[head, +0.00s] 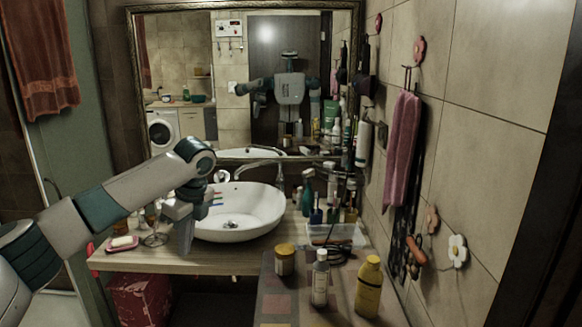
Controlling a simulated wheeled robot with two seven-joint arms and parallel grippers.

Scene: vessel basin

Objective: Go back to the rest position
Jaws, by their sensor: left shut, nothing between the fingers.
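My left arm comes in from the left and bends down at the wrist. My left gripper (186,238) points downward at the left front of the white basin (262,217), over the wooden counter. It is shut and holds nothing. Its fingertips are small and dark in this view.
The basin stands on the wooden counter (160,265) with bottles at its right. A soap dish (122,245) lies at the left. A jar (285,259), a white bottle (320,278) and a yellow bottle (368,287) stand in front. A pink towel (401,150) hangs on the right wall.

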